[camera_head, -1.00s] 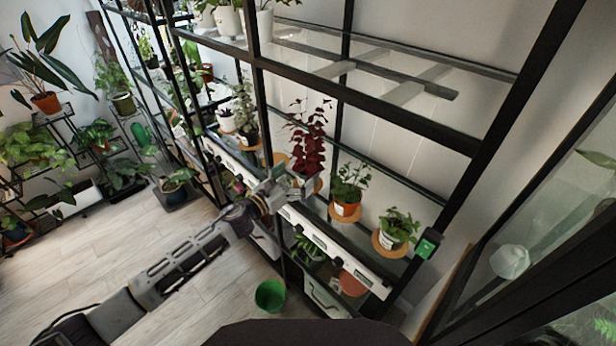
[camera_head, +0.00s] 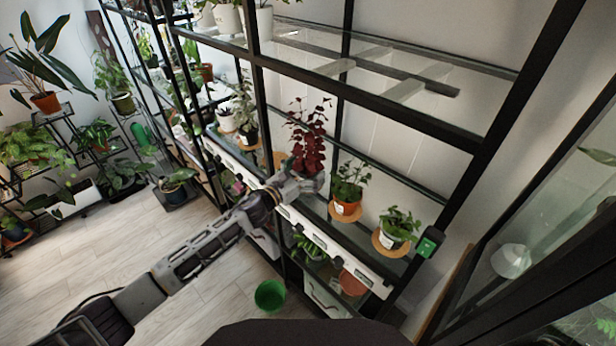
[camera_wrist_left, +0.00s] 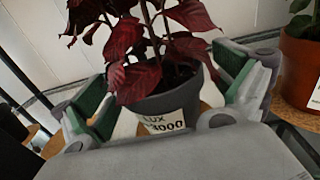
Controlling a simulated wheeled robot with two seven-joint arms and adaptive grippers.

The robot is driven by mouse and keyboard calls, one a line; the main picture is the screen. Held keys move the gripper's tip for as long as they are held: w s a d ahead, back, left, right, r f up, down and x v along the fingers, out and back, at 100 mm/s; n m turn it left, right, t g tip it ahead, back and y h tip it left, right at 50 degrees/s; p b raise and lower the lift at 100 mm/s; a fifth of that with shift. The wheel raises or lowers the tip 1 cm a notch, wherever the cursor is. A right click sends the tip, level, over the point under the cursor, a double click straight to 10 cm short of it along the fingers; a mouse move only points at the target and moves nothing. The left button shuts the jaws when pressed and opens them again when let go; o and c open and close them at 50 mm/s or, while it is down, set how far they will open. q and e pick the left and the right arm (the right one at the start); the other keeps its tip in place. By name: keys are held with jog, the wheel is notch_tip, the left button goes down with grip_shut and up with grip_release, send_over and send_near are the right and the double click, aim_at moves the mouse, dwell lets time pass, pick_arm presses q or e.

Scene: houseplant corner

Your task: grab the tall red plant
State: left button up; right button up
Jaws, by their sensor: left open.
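The tall red plant (camera_head: 308,139) has dark red leaves and stands upright on the middle shelf of the black rack. My left gripper (camera_head: 303,185) is at the pot in the head view, which hides most of the pot. In the left wrist view my left gripper (camera_wrist_left: 165,98) is open, with a green-padded finger on each side of the pot. I cannot tell whether the pads touch it. My right gripper is not in view.
To the right, a green plant in an orange pot (camera_head: 346,206) and a small plant in a white pot (camera_head: 388,238) stand on round wooden saucers. Black rack posts and the upper shelf's front beam (camera_head: 368,105) frame the opening. A green bucket (camera_head: 270,296) is on the floor.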

aim_at(308, 170)
pick_arm(q)
jog(key=shift+w+d, duration=0.1)
jog(key=shift+d, duration=0.05)
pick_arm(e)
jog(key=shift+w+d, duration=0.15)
pick_arm(q)
jog(key=shift+c, duration=0.3)
jog(key=c, duration=1.1)
jog(key=shift+c, duration=0.2)
jog(key=shift+r, duration=0.15)
jog(key=shift+r, duration=0.8)
notch_tip(308, 170, up, 6)
jog(key=shift+f+p, duration=0.1)
jog(key=shift+p, duration=0.6)
notch_tip(308, 170, up, 2)
jog(key=shift+r, duration=0.2)
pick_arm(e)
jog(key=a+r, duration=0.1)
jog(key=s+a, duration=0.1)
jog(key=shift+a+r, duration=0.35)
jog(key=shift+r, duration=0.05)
